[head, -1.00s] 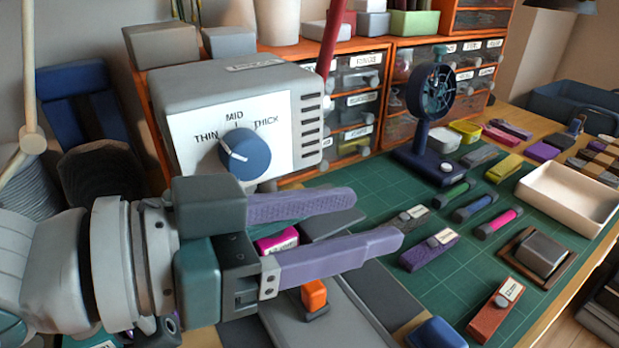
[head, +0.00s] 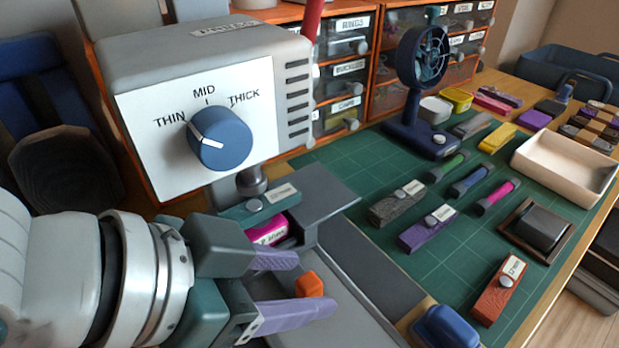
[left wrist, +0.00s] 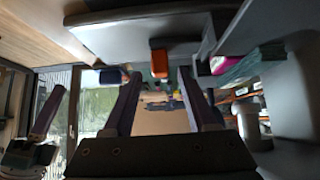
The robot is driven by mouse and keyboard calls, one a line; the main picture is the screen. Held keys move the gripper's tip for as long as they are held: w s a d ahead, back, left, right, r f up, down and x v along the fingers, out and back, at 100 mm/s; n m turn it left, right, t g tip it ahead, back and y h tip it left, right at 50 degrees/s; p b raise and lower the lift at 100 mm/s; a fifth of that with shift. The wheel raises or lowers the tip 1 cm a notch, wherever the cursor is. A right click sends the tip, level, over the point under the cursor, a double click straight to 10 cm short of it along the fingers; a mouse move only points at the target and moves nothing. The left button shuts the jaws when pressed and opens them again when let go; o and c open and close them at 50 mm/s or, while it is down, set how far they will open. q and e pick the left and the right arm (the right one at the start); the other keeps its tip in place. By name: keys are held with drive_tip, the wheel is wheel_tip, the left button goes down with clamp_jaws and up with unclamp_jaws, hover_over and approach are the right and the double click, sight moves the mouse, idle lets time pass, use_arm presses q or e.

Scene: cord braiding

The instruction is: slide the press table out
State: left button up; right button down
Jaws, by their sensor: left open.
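The press is a grey box with a white front panel and a blue dial (head: 220,139) whose white mark points toward THIN. Below it, the flat grey press table (head: 350,318) carries a small orange handle (head: 309,284). My left gripper (head: 312,285) is open, its purple fingers on either side of the orange handle in the head view. In the left wrist view the handle (left wrist: 159,63) shows beyond the fingers, between them; contact cannot be made out. A purple finger of my right gripper (left wrist: 47,112) shows at the left of that view; its opening is unclear.
A pink-and-teal block stack (head: 262,215) sits under the press head, close to my left gripper. A blue object (head: 440,328) stands at the front edge, right of the press table. The green mat (head: 430,265) holds several cord pieces, a fan (head: 420,85) and a cream tray (head: 560,165).

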use_arm(q)
drive_tip(key=shift+b+x, duration=0.3)
drive_tip(key=shift+x, duration=1)
drive_tip(key=shift+c, duration=0.3)
clamp_jaws()
drive_tip(key=shift+r, duration=0.1)
